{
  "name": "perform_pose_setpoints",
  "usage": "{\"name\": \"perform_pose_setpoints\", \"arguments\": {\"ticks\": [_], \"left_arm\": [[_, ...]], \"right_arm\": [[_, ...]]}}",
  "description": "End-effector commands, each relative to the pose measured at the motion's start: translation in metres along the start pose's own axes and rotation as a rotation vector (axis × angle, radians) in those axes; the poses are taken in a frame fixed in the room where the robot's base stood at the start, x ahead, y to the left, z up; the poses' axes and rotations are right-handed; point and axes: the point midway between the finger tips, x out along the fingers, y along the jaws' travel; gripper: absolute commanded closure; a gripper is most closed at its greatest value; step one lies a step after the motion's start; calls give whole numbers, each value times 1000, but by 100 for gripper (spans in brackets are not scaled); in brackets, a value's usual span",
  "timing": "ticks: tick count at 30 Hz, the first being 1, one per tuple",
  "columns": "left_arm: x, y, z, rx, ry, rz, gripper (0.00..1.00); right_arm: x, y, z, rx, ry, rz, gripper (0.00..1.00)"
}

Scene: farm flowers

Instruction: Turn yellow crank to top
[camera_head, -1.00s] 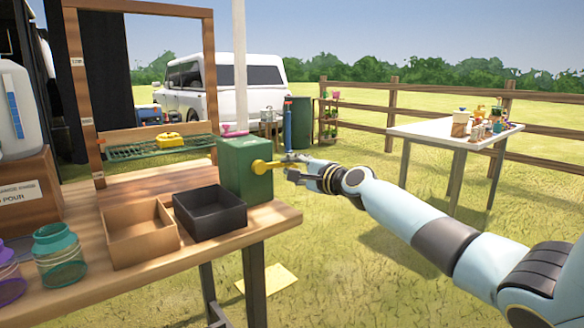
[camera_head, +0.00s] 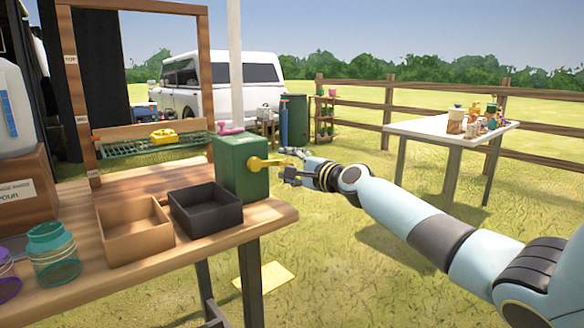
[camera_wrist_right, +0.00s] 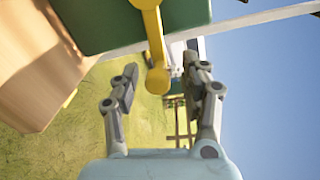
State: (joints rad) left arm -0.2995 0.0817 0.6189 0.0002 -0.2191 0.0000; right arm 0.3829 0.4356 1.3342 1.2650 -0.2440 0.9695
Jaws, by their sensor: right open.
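The yellow crank (camera_head: 268,162) sits on the right face of the green box (camera_head: 238,169), which stands at the right end of the wooden table. In the head view its arm points right, towards my right gripper (camera_head: 289,165). In the right wrist view the crank (camera_wrist_right: 153,40) hangs down from the green box (camera_wrist_right: 115,22), its knob end between the two fingers of the right gripper (camera_wrist_right: 163,90). The fingers are open, with a gap on each side of the knob. My left gripper is out of view.
A black tray (camera_head: 206,225) and a brown tray (camera_head: 136,246) stand on the wooden table left of the green box. A pink handle (camera_head: 231,129) is on top of the box. Open grass lies to the right, with a white table (camera_head: 428,127) beyond.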

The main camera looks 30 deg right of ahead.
Motion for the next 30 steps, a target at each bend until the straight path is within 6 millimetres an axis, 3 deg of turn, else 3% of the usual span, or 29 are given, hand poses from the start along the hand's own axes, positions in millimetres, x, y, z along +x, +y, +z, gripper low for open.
{"name": "perform_pose_setpoints", "arguments": {"ticks": [5,14,19,30], "left_arm": [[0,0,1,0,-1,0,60],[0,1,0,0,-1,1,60],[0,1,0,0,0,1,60],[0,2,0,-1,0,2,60]], "right_arm": [[-14,1,-1,-4,1,2,55],[-76,2,0,-10,-1,4,55],[-100,1,0,-10,-2,3,55],[-119,0,-1,-3,1,0,55]]}}
